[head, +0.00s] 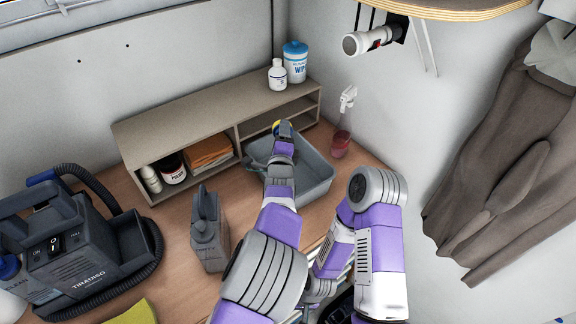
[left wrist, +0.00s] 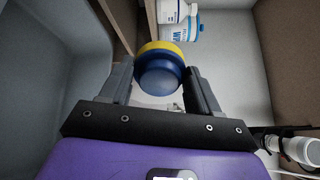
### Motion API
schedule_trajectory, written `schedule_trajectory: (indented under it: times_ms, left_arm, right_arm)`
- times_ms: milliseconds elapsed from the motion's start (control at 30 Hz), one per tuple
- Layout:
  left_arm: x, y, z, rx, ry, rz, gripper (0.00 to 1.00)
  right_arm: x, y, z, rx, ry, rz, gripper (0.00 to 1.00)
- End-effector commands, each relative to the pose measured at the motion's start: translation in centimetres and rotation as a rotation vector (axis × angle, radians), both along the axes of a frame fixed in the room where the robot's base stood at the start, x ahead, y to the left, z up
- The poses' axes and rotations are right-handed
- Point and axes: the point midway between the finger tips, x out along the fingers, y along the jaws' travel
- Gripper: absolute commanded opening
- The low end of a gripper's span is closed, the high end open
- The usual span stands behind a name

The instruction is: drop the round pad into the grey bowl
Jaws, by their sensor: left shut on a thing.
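The round pad, blue with a yellow rim, shows between my left gripper's fingers in the left wrist view (left wrist: 160,72). Only a small yellow and blue bit of the pad (head: 277,126) shows in the head view. My left gripper (head: 282,132) is shut on it, at the far edge of the grey bowl. The grey bowl (head: 314,178) is a rectangular tub on the bench, partly covered by my left arm. Its grey wall also fills the left of the left wrist view (left wrist: 45,70). My right arm is folded at the lower middle; its gripper is hidden.
A wooden shelf (head: 205,110) stands behind the bowl, with white bottles (head: 278,75) on top and orange cloths (head: 209,150) inside. A spray bottle (head: 342,125) stands right of the bowl. A grey can (head: 208,235) and a dark machine (head: 75,245) stand to the left.

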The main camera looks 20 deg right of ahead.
Motion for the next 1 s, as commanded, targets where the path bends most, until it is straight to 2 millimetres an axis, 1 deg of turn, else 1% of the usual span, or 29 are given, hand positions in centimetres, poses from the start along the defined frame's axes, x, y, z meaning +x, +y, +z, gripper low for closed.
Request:
schedule_trajectory:
  times_ms: [433,567,800,833,1000]
  left_arm:
    - [0.0,0.0,-5.1,0.001,0.002,0.001,0.37]
    - [0.0,0.0,-5.6,-0.001,0.000,0.001,0.37]
    - [0.0,0.0,-5.6,-0.001,0.000,0.001,0.37]
    - [0.0,0.0,-5.6,-0.001,0.000,0.001,0.65]
    - [0.0,0.0,-5.6,0.000,0.000,0.001,0.91]
  right_arm:
    - [0.0,0.0,-3.0,0.000,0.000,0.000,1.00]
    - [0.0,0.0,-3.3,0.000,0.000,0.000,1.00]
    - [0.0,0.0,-3.2,0.000,0.000,0.000,1.00]
    - [0.0,0.0,-3.2,0.000,0.000,0.000,1.00]
    - [0.0,0.0,-3.2,0.000,0.000,0.000,1.00]
